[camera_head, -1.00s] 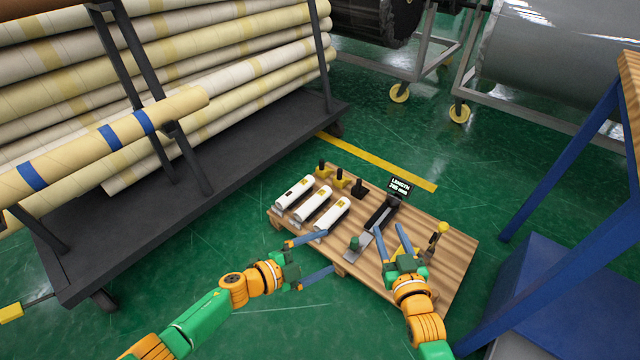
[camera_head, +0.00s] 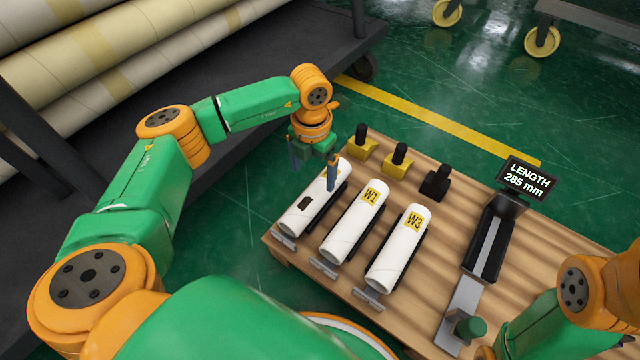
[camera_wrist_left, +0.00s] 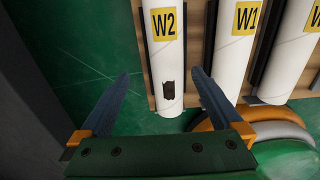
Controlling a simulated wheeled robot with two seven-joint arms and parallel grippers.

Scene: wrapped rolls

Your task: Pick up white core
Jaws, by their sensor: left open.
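Three white cores lie side by side on the wooden board. The left core (camera_head: 302,216) has a dark patch and reads W2 in the left wrist view (camera_wrist_left: 170,64). The middle core (camera_head: 352,225) is labelled W1 and the right core (camera_head: 397,250) W3. My left gripper (camera_head: 313,172) is open and points down at the far end of the W2 core, partly covering its label. In the left wrist view its two fingers (camera_wrist_left: 162,98) stand apart, with W2 showing between them and nothing gripped. My right arm shows at the lower right; its jaws are out of view.
Yellow-based black-topped pieces (camera_head: 362,147) and a black one (camera_head: 436,182) stand behind the cores. A black trough (camera_head: 487,245) with a "LENGTH 285 mm" display (camera_head: 524,180) lies to their right. A rack of long rolls (camera_head: 130,70) is at the upper left.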

